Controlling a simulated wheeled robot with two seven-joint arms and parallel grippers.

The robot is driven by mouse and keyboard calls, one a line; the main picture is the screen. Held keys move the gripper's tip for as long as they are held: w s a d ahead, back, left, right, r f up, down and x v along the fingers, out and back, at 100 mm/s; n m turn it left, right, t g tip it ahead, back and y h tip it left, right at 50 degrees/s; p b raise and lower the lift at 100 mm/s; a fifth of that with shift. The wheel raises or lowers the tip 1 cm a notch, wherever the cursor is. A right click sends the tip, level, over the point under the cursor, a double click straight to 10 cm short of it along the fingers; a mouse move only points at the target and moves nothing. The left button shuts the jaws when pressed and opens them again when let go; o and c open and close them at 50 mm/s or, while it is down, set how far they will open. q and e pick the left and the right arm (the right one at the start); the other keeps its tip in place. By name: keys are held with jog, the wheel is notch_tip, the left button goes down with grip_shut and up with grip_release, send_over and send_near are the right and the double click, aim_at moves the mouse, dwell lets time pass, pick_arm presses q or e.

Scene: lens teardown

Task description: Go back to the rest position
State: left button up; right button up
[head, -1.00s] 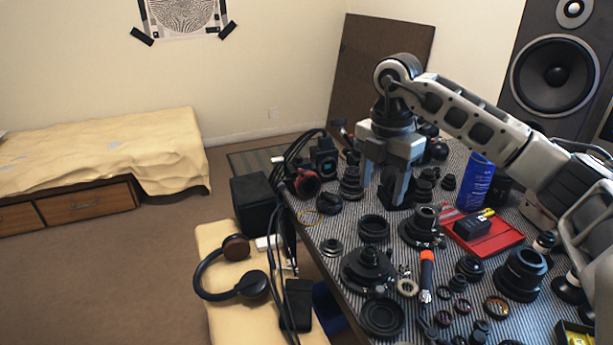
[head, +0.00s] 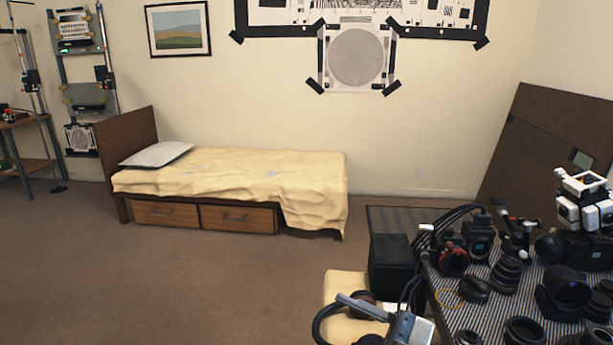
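A grey metal gripper part (head: 385,315) shows at the bottom edge, right of centre. I take it for my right gripper, but its arm is out of frame. One bar points up and left over the headphones (head: 322,320). It is cut off below, so I cannot tell whether it is open or shut. No held object shows on it. My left gripper is not in view.
The striped table (head: 443,300) at the lower right carries lenses (head: 506,272), a red-ringed camera (head: 453,262) and a white device (head: 585,200). A black box (head: 390,263) stands beside it. A bed (head: 230,178) is by the wall. Carpet (head: 190,285) is clear at left.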

jog(key=s+d+f+m+t+h, duration=0.2)
jog(key=d+f+m+t+h, duration=0.1)
jog(key=f+m+h, duration=0.4)
jog(key=s+d+f+m+t+h, duration=0.3)
jog(key=d+f+m+h, duration=0.2)
jog(key=f+m+h, duration=0.3)
notch_tip(320, 180, down, 3)
jog(key=m, duration=0.2)
jog(key=shift+s+r+m, duration=0.2)
jog(key=shift+m, duration=0.1)
jog(key=s+f+g, duration=0.1)
jog(key=s, duration=0.1)
jog(key=s+f+g, duration=0.1)
jog(key=s+f, duration=0.1)
jog(key=s+f+m+g+h, duration=0.1)
jog(key=s+f, duration=0.1)
jog(key=shift+d+f, duration=0.2)
jog(key=shift+d, duration=0.15)
jog(key=shift+c, duration=0.4)
